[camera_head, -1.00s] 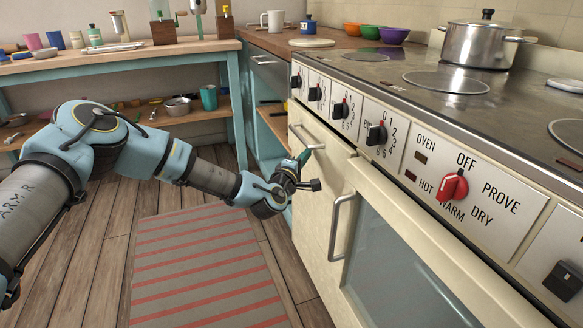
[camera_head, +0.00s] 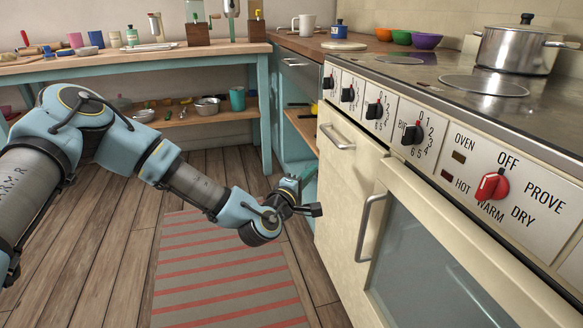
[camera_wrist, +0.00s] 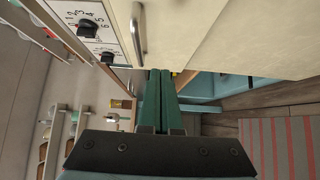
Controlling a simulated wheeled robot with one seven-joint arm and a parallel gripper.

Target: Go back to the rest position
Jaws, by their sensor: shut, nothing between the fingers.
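My gripper (camera_head: 311,193) is at the end of my blue and grey arm, in front of the cream oven front and above the floor. In the wrist view its two green fingers (camera_wrist: 158,100) lie close together, shut and empty. The cream cabinet door (camera_head: 340,185) with its metal handle (camera_head: 338,137) stands just to the right of the gripper, apart from it. The same handle shows in the wrist view (camera_wrist: 138,30) beyond the fingertips.
The oven door handle (camera_head: 366,225) sticks out nearby. A red oven knob (camera_head: 491,186) is on the panel, and a steel pot (camera_head: 518,48) stands on the hob. A striped mat (camera_head: 225,275) lies on the wooden floor. A blue-legged table (camera_head: 265,110) is behind.

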